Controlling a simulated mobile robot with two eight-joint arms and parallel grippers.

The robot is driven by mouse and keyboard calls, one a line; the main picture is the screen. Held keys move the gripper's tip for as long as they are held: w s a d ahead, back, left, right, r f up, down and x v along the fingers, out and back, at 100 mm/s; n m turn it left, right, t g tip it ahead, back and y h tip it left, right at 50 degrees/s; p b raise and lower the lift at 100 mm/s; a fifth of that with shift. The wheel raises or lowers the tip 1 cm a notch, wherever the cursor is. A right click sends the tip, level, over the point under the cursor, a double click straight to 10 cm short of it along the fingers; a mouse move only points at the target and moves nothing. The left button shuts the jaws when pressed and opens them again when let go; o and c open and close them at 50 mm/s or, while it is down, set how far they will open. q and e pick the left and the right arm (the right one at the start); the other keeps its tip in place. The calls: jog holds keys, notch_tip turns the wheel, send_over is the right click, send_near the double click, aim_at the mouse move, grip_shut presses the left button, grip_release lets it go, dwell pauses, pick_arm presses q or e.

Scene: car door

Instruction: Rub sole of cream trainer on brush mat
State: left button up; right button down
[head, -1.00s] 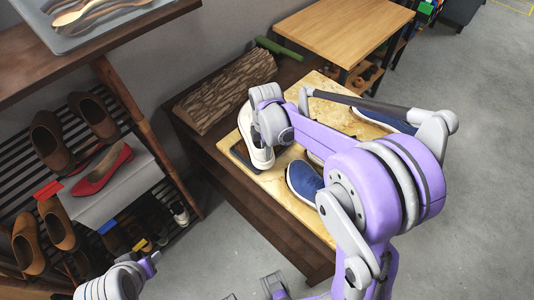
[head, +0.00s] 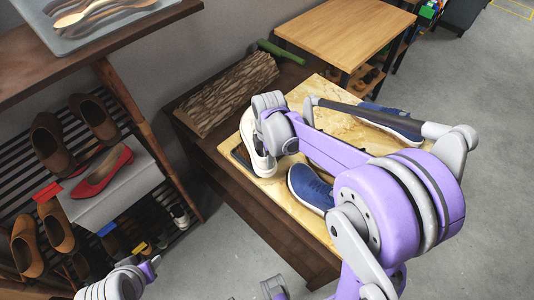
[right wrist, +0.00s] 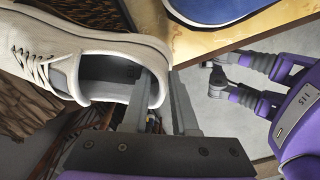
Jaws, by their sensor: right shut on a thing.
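The cream trainer (head: 260,162) is over the pale board on the dark low table, partly covered by my wrist in the head view. In the right wrist view the trainer (right wrist: 105,47) fills the upper left, its dark opening facing me. My right gripper (right wrist: 162,85) is shut on its heel wall, one finger inside the shoe and one outside. A dark mat (head: 239,157), apparently the brush mat, shows beside and partly under the trainer. I cannot tell whether sole and mat touch. My left arm shows at the lower left of the head view; its gripper cannot be made out.
A blue shoe (head: 309,188) stands right of the trainer, with another blue shoe (head: 392,123) farther back. A log (head: 227,92) lies along the wall side. A shoe rack (head: 65,95) stands left. Grey floor (head: 480,140) is open at right.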

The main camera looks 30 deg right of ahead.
jog(key=shift+w+d, duration=0.15)
jog(key=shift+w, duration=0.45)
jog(key=shift+w+d, duration=0.15)
jog(key=shift+w, duration=0.5)
jog(key=shift+w+d, duration=0.15)
jog(key=shift+w, duration=0.5)
jog(key=shift+s+a+f, duration=0.1)
jog(key=shift+s+a, duration=0.1)
jog(key=shift+s, duration=0.7)
jog(key=shift+s+a, duration=0.25)
jog(key=shift+s, duration=0.75)
jog(key=shift+s+a, duration=0.2)
jog(key=shift+s, duration=0.8)
jog(key=shift+w+d+b, duration=0.15)
jog(key=shift+w+b, duration=0.05)
jog(key=shift+w, duration=0.55)
jog(key=shift+w+d+b, duration=0.15)
jog(key=shift+w+b, duration=0.05)
jog(key=shift+w, duration=0.55)
jog(key=shift+w+d, duration=0.2)
jog(key=shift+w, duration=0.55)
jog(key=shift+w+d, duration=0.2)
jog(key=shift+w, duration=0.55)
